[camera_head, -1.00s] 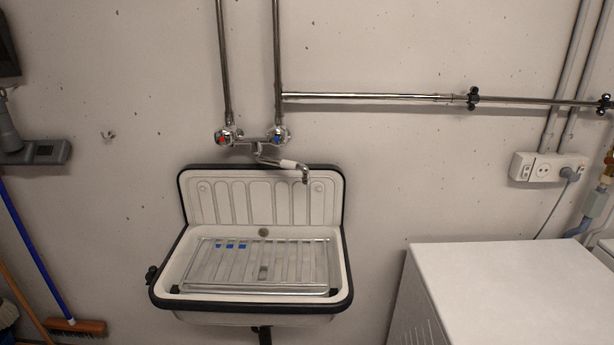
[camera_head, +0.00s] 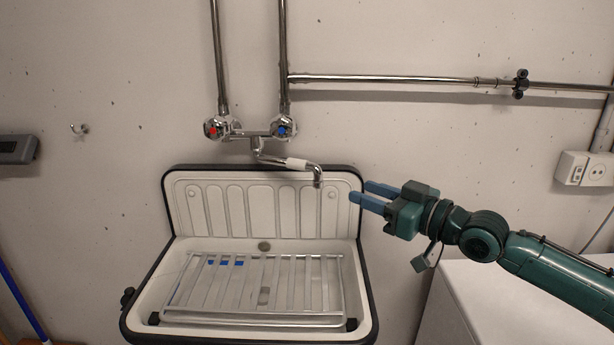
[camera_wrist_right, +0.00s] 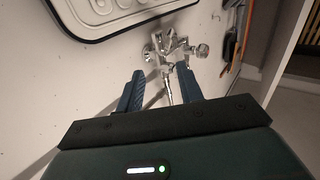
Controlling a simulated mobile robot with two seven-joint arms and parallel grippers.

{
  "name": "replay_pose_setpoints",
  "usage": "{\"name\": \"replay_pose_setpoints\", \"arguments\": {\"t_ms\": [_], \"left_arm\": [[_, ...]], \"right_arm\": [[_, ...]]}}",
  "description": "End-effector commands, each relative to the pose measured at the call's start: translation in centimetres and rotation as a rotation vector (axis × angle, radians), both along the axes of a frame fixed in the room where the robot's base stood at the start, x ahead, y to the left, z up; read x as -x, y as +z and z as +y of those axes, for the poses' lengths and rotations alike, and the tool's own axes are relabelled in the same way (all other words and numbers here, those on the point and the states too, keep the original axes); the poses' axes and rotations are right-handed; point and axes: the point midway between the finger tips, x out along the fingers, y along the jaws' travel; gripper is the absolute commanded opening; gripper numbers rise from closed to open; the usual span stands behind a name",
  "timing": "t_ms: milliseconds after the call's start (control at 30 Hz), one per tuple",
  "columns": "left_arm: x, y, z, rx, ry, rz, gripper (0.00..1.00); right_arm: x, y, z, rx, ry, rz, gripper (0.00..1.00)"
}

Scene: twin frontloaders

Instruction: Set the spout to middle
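The chrome spout (camera_head: 299,165) hangs from the wall faucet (camera_head: 249,130) above the sink. It points to the right, with its tip bent down over the right part of the sink. My right gripper (camera_head: 357,193) is to the right of the spout tip and slightly lower, apart from it. Its two blue fingers are spread and nothing is between them. In the right wrist view the faucet (camera_wrist_right: 178,45) shows beyond the open fingers (camera_wrist_right: 160,86). My left gripper is in neither current view.
The white sink (camera_head: 147,277) with a dark rim carries a metal rack (camera_head: 255,285). A white appliance (camera_head: 480,300) stands at the lower right, under my right arm. Chrome pipes (camera_head: 400,80) run along the wall. The wall in front of the gripper is flat.

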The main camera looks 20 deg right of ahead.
Motion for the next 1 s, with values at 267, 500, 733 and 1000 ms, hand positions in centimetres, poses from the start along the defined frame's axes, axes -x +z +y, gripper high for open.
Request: {"name": "replay_pose_setpoints", "arguments": {"t_ms": [267, 500, 733, 1000], "left_arm": [[0.1, 0.5, 0.6, -0.016, 0.008, 0.017, 1.0], [0.2, 0.2, 1.2, -0.02, 0.035, 0.041, 1.0], [0.0, 0.4, 1.2, -0.021, 0.037, 0.042, 1.0], [0.0, 0.3, 1.2, -0.021, 0.037, 0.043, 1.0]], "right_arm": [[-3.9, 0.5, 2.7, -0.007, 0.003, -0.001, 0.37], [-8.0, 0.3, 5.3, -0.004, 0.002, 0.0, 0.37], [-10.1, 0.1, 6.6, 0.0, 0.001, 0.0, 0.37], [-10.5, 0.0, 6.9, 0.001, 0.001, 0.0, 0.37]]}}
